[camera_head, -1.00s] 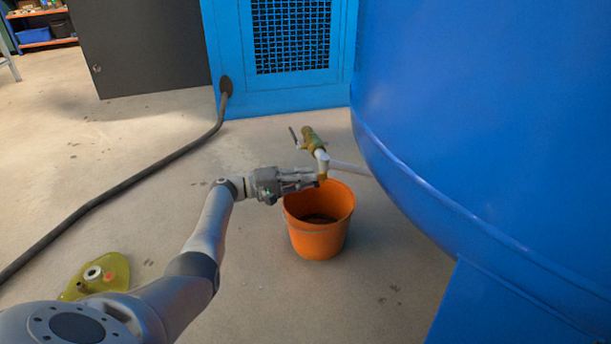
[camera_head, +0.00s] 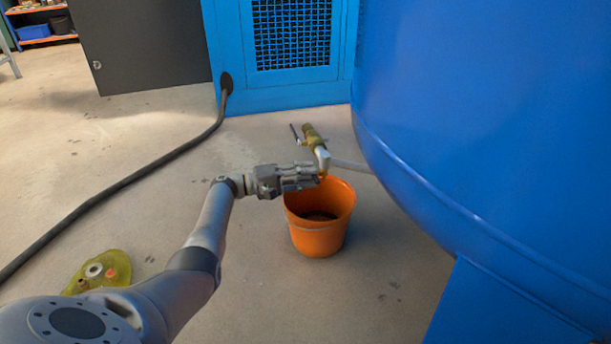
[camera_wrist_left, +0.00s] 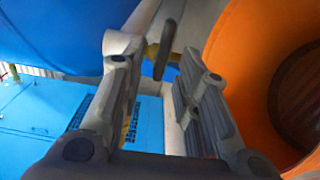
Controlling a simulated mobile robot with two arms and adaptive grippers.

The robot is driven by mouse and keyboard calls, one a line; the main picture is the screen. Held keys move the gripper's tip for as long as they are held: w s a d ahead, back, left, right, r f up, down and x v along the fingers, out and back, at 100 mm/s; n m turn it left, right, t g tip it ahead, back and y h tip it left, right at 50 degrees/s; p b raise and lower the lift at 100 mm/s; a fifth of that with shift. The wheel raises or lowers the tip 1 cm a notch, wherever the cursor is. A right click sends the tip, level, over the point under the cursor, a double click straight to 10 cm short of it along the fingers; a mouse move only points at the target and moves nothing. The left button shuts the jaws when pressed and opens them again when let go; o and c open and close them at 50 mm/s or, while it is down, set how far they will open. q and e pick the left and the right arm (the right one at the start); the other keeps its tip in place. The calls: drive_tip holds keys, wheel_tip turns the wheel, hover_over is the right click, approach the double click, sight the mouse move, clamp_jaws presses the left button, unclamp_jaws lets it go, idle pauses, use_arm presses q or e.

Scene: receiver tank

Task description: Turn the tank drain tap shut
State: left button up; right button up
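The drain tap (camera_head: 313,135) is a brass valve with a thin dark lever (camera_head: 295,132) pointing up and left. A grey pipe elbow (camera_head: 322,158) turns down from it over the bucket. My left gripper (camera_head: 314,177) is near the spout, above the bucket's left rim, in front of the valve. In the left wrist view the gripper (camera_wrist_left: 158,75) is open, with a gap between its pads. The dark lever (camera_wrist_left: 165,50) shows beyond the gap and the pale pipe (camera_wrist_left: 120,42) beside the left finger; contact cannot be told. My right gripper is not in view.
An orange bucket (camera_head: 318,235) with dark contents stands under the spout. The blue tank (camera_head: 480,120) fills the right side. A black cable (camera_head: 130,180) crosses the floor at left. A yellowish patch with small parts (camera_head: 98,272) lies lower left.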

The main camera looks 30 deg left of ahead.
use_arm(q)
drive_tip(key=v, duration=1.2)
idle(0.6)
